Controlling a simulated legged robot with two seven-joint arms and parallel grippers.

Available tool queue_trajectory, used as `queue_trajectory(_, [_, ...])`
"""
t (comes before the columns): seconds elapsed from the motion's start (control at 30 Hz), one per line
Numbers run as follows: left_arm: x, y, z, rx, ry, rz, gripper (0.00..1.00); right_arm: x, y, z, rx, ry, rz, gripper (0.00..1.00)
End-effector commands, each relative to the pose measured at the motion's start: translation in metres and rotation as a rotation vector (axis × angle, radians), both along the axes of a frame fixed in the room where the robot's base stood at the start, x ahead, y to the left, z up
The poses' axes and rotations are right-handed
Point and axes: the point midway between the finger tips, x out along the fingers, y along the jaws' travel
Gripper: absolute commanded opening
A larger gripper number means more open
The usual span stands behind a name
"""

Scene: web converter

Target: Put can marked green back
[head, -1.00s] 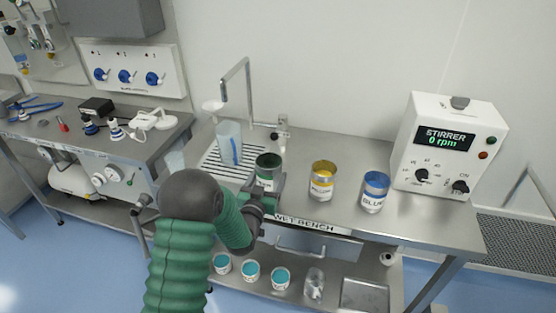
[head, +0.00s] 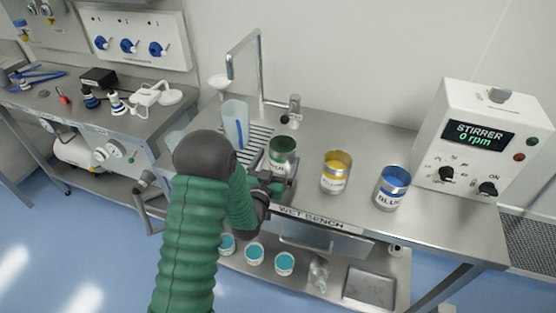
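The can marked green (head: 283,146) stands upright on the wet bench in the head view, left of the other cans. Its inside is dark green, and its label is partly hidden. My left gripper (head: 280,178) is at the lower front of this can, with a finger along its right side. The other finger is mostly hidden by my arm, so I cannot tell whether the grip is closed on the can. My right gripper is not in view.
A yellow can (head: 336,172) and a blue can (head: 392,188) stand to the right, before the stirrer box (head: 478,145). A clear beaker (head: 235,124) and a tap stand at left. Several teal-topped pots (head: 284,263) and a tray (head: 369,287) are on the lower shelf.

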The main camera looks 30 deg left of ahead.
Motion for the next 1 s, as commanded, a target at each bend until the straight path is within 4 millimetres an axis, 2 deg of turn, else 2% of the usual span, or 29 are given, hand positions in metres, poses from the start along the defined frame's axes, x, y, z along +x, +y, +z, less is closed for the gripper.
queue_trajectory(0.2, [0.001, -0.002, 0.000, 0.001, 0.000, -0.002, 0.95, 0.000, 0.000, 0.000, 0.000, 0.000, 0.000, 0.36])
queue_trajectory(0.33, [-0.010, -0.003, -0.001, 0.000, 0.000, -0.001, 0.95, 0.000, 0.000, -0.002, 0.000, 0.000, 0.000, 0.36])
queue_trajectory(0.47, [-0.038, -0.010, -0.002, -0.002, 0.003, -0.001, 0.95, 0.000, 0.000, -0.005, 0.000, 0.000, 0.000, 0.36])
queue_trajectory(0.63, [-0.088, -0.022, -0.003, -0.002, 0.005, 0.000, 0.95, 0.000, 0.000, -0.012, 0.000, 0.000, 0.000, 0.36])
queue_trajectory(0.7, [-0.095, -0.024, 0.010, -0.005, 0.007, -0.002, 0.95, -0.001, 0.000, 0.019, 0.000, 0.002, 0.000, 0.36])
queue_trajectory(0.8, [-0.104, -0.026, 0.007, -0.003, 0.007, -0.002, 0.95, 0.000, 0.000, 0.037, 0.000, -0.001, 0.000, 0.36])
queue_trajectory(1.0, [-0.115, -0.029, 0.002, -0.001, 0.002, -0.001, 0.95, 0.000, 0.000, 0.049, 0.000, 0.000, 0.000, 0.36])
